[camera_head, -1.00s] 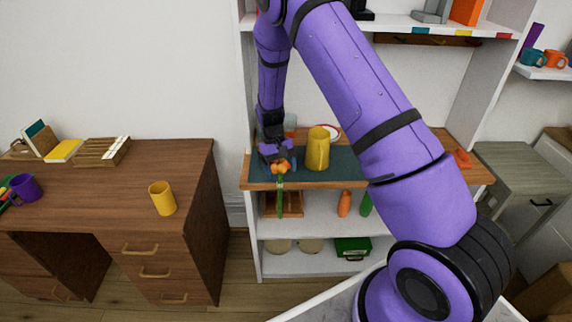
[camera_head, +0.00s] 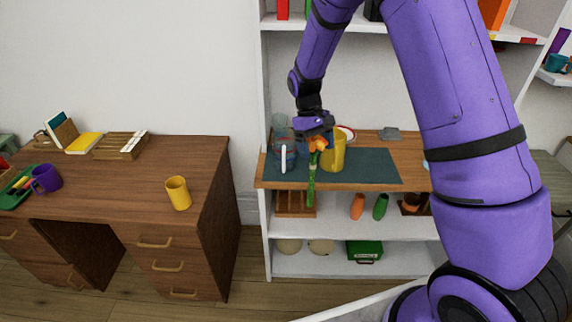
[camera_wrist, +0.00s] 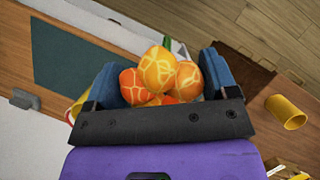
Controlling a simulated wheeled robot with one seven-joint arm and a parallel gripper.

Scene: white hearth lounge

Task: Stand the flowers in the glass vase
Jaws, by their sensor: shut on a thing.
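The flowers (camera_head: 318,144) have orange blooms and green stems that hang down in front of the shelf's wooden top. My gripper (camera_head: 313,133) is shut on them, just left of the yellow jug. In the wrist view the orange and yellow blooms (camera_wrist: 158,70) show between the two blue fingers of my gripper (camera_wrist: 163,80); the stems are mostly hidden there. A clear, bluish glass vessel (camera_head: 282,127), which looks like the vase, stands at the back left of the wooden top, behind and left of my gripper. Its lower part is partly covered.
A yellow jug (camera_head: 336,157) stands on the dark mat (camera_head: 375,168), close right of the flowers. A slim white object (camera_head: 284,158) shows at the mat's left. A wooden desk (camera_head: 110,188) with a yellow mug (camera_head: 178,193) is at left. The mat's right part is clear.

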